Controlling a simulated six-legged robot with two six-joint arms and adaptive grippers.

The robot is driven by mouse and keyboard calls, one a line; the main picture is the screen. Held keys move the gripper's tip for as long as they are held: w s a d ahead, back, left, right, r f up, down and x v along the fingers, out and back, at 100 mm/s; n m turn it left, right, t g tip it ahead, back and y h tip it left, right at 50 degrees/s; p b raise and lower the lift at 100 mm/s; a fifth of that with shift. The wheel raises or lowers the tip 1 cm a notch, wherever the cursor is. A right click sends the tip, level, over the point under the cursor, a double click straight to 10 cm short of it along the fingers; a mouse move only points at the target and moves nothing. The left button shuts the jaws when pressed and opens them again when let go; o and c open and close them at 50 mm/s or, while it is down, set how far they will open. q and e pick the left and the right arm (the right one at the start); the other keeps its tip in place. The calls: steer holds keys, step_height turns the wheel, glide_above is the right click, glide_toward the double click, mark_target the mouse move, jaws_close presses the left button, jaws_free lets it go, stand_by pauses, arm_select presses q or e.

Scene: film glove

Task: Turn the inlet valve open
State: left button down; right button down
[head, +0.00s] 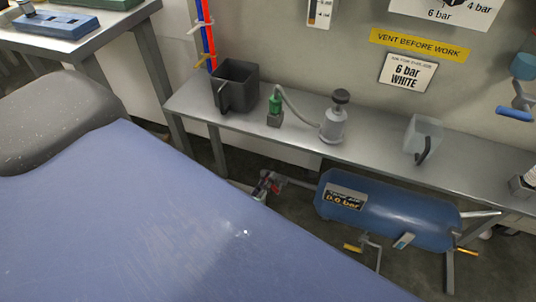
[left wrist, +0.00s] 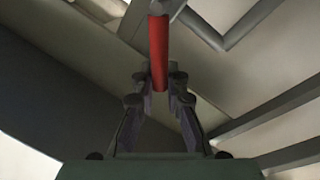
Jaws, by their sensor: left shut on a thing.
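The blue tank (head: 385,212) lies under the bench, its label reading 0.0 bar. At its left end a pipe runs to a small red handle (head: 268,181), which looks like the inlet valve's. My left gripper (head: 262,188) is at this handle, small and partly hidden behind the blue surface in front. In the left wrist view my left gripper (left wrist: 160,82) is shut on a red bar (left wrist: 159,45), which stands between its fingertips. The valve body is not clear in either view. My right gripper is not in view.
The grey bench (head: 375,160) above the tank carries a dark jug (head: 236,86), a green-topped fitting with a hose, a grey bottle (head: 334,118) and a clear jug (head: 423,137). A yellow handle (head: 352,248) hangs below the tank. Bench legs stand close by.

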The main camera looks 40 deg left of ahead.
arm_select(q)
steer(key=shift+s+f, duration=0.15)
steer(key=shift+s, duration=0.05)
steer(key=c, duration=1.4)
jaws_free()
steer(key=shift+w, duration=0.15)
steer(key=shift+o, duration=0.2)
steer(key=shift+w+r, duration=0.1)
steer(key=shift+r, duration=0.25)
steer(key=shift+r, duration=4.8)
steer(key=shift+c, duration=0.2)
